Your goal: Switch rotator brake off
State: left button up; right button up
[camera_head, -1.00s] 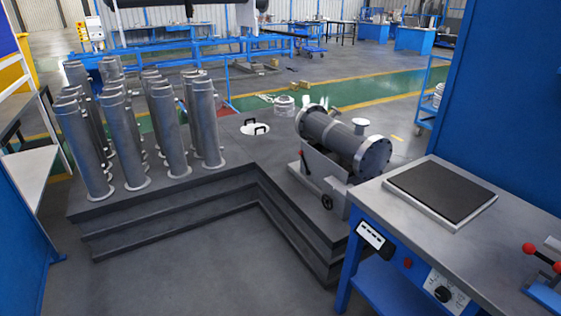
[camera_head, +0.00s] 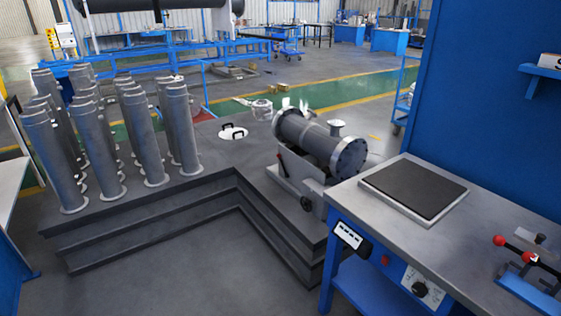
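A grey flanged shell (camera_head: 318,141) lies on its side on the rotator (camera_head: 301,181), a grey cradle at the right part of the dark stepped platform. A small lever with a red tip (camera_head: 282,164) stands at the rotator's left end, and a dark round knob or handwheel (camera_head: 306,204) sits low on its front. I cannot tell which of these is the brake, or its setting. Neither of my grippers is in view.
A workbench (camera_head: 478,222) with a dark pad (camera_head: 413,189), front controls and a red-knobbed blue device (camera_head: 520,262) stands at right, before a blue wall. Several upright grey tubes (camera_head: 98,149) stand on the platform (camera_head: 200,191). Grey floor (camera_head: 190,275) in front is clear.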

aim_at(278, 155)
jog(key=i+j+z, duration=0.1)
jog(key=i+j, duration=0.3)
jog(key=i+j+z, duration=0.1)
jog(key=i+j, duration=0.7)
jog(key=j, duration=0.2)
jog(key=i+j+z, duration=0.15)
jog(key=i+j, duration=0.25)
jog(key=j, duration=0.15)
jog(key=i+j+z, duration=0.1)
jog(key=i+j, duration=0.25)
jog(key=j, duration=0.15)
jog(key=i+j+z, duration=0.1)
jog(key=i+j, duration=0.25)
jog(key=j, duration=0.25)
jog(key=i+j+z, duration=0.1)
jog(key=i+j, duration=0.2)
jog(key=j, duration=0.3)
jog(key=i+j, duration=0.3)
jog(key=j, duration=0.35)
jog(key=l+z, duration=0.05)
